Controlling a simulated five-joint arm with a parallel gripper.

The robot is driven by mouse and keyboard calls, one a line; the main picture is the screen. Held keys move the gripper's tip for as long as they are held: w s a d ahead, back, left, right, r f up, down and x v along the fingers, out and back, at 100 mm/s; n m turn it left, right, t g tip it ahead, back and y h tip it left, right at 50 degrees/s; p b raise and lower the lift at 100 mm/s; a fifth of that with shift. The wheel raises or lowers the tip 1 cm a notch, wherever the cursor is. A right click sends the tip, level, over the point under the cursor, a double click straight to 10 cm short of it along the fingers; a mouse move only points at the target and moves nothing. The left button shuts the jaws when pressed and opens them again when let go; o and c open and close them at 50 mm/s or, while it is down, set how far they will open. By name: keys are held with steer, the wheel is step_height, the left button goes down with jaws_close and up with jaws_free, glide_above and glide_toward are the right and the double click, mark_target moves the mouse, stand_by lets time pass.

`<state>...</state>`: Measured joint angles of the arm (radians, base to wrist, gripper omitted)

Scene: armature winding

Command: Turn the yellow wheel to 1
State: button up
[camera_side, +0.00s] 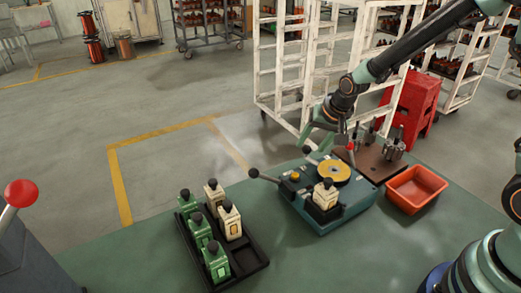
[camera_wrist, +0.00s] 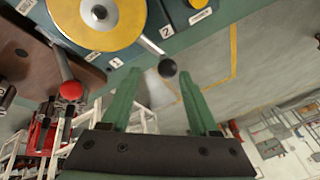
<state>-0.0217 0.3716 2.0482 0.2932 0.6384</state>
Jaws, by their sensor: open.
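The yellow wheel (camera_side: 331,172) lies flat on top of the teal machine (camera_side: 345,216). The wheel also shows at the upper left of the wrist view (camera_wrist: 75,18), with a thin lever ending in a black ball (camera_wrist: 167,68). The lever points between the label 2 (camera_wrist: 115,63) and the label 1 (camera_wrist: 167,31). My gripper (camera_wrist: 160,75) is open, with its two green fingers on either side of the ball in the picture. I cannot tell whether the ball is between the tips or beyond them. In the side view my gripper (camera_side: 320,142) is above the machine's back edge.
A red-knobbed lever (camera_wrist: 70,90) stands near the wheel. A black-knobbed lever (camera_side: 253,173) sticks out left. A cream block (camera_side: 325,194) sits at the machine's front. A black tray (camera_side: 250,268) with green and cream blocks is left; an orange bin (camera_side: 415,188) is right.

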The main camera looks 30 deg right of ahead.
steer(key=v, duration=0.9)
steer(key=shift+r, duration=0.25)
steer(key=shift+s, duration=0.15)
steer(key=s+d+r+n, duration=0.1)
steer(key=s+r+n, duration=0.6)
steer(key=s, duration=0.6)
steer(key=r+n+g, duration=0.1)
steer(key=n+g, duration=0.1)
glide_above(322, 163)
steer(key=s, duration=0.5)
steer(key=w+a+f+n+g, duration=0.1)
steer(key=w+f+n+g, duration=0.15)
steer(key=w+f, duration=0.6)
steer(key=shift+m+g, duration=0.25)
steer(key=shift+m, duration=0.1)
steer(key=f, duration=0.3)
steer(key=w+f, duration=0.1)
steer(key=f, duration=0.6)
steer(key=shift+w+a+f, duration=0.15)
steer(key=shift+w+a, duration=0.05)
